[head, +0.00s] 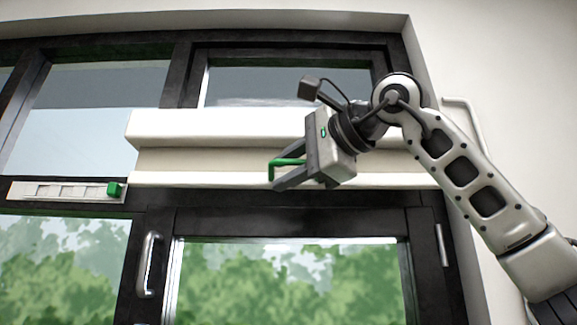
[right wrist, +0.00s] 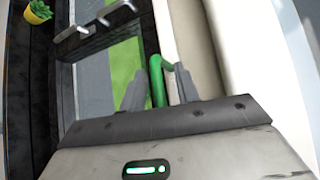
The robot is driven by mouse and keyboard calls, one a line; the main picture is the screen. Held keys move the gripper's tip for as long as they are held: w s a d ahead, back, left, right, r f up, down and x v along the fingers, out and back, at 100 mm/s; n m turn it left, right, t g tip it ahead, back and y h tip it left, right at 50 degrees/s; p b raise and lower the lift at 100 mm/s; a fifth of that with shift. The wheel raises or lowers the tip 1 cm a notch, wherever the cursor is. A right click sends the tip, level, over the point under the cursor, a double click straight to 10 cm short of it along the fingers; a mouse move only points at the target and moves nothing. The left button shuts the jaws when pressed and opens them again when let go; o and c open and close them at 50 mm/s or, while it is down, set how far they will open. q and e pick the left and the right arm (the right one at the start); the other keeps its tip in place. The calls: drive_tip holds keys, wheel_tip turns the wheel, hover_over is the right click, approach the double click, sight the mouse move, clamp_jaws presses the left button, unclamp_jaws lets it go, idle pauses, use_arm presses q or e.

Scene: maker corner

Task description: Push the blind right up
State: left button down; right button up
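The blind (head: 230,163) is a cream, ridged horizontal band across the window, at about the middle of the head view. A green bent handle (head: 286,162) sticks out from its front. My right gripper (head: 277,176) is at this handle, its fingers pointing left. In the right wrist view, the green handle (right wrist: 158,88) stands between the two grey fingers, close to the left one, with a gap beside the right one. The fingers look parted around it, not closed on it. Part of the blind is hidden behind my right arm. My left gripper is out of view.
A white strip with a green knob (head: 115,190) sits on the frame left of the blind. A metal window handle (head: 149,264) is below. Dark window frames surround the panes. A yellow potted plant (right wrist: 38,12) shows in the right wrist view. The glass above the blind is uncovered.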

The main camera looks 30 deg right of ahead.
clamp_jaws()
wheel_tip(320, 180, up, 4)
drive_tip(key=shift+r+p, duration=0.1)
drive_tip(key=shift+p, duration=1)
drive_tip(key=shift+r, duration=0.1)
unclamp_jaws()
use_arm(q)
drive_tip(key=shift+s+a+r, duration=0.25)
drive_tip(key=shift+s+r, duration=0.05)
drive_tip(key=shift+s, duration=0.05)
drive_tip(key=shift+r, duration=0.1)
use_arm(e)
drive_tip(key=shift+s, duration=0.1)
